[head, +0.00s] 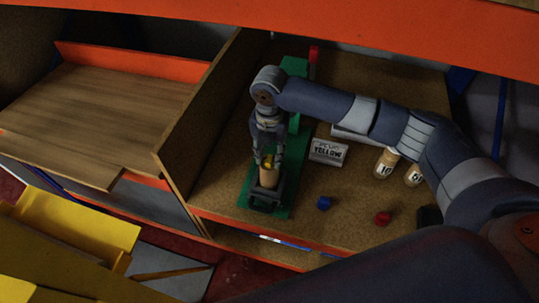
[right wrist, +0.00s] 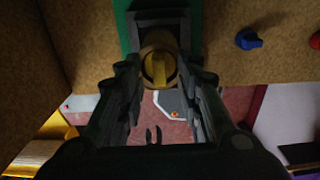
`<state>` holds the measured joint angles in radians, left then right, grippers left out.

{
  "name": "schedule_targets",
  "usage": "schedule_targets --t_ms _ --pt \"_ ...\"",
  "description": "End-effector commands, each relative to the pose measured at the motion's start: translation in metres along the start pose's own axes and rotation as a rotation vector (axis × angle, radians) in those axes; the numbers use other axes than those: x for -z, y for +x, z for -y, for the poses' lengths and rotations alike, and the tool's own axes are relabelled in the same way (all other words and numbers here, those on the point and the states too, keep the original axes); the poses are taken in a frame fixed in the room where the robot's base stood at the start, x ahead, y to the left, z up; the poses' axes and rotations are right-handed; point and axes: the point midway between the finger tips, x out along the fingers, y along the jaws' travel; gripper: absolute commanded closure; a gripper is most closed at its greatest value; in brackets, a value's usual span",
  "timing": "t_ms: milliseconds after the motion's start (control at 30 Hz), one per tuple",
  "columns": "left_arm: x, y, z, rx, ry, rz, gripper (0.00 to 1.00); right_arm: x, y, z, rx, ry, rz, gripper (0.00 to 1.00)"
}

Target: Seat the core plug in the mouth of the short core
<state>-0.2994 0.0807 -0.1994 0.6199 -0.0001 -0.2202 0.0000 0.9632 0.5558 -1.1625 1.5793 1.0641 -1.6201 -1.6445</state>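A tan core (head: 268,178) stands upright in a black holder (head: 262,195) on a green strip. A yellow plug (head: 269,160) is at its top. In the right wrist view the yellow plug (right wrist: 158,70) lies inside the ring of the core's mouth (right wrist: 150,47); how deep it sits I cannot tell. My right gripper (head: 269,156) points down just above the core. In the right wrist view its fingers (right wrist: 160,78) are apart, one on each side of the plug, with gaps showing between them and it. My left gripper is not in view.
A blue piece (head: 324,203) and a red piece (head: 383,218) lie on the brown bench to the right. A white printed block (head: 328,151) and two numbered cylinders (head: 387,163) stand behind them. A wooden partition (head: 205,120) rises close on the left.

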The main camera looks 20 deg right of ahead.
Motion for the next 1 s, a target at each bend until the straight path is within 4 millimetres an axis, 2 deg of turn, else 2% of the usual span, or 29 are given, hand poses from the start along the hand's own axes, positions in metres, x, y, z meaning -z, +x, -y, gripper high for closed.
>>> schedule_targets --t_ms 200,500,700,1000 --pt "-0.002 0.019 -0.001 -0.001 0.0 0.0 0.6 -0.001 -0.041 -0.001 -0.005 -0.002 0.005 0.67" --pt "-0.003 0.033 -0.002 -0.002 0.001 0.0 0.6 -0.001 -0.098 -0.001 -0.004 0.0 0.003 0.67" --pt "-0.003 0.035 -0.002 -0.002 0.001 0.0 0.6 0.0 -0.111 -0.001 -0.002 0.0 0.0 0.67" --pt "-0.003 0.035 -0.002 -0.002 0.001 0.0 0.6 0.0 -0.112 0.0 -0.001 0.0 0.0 0.67"
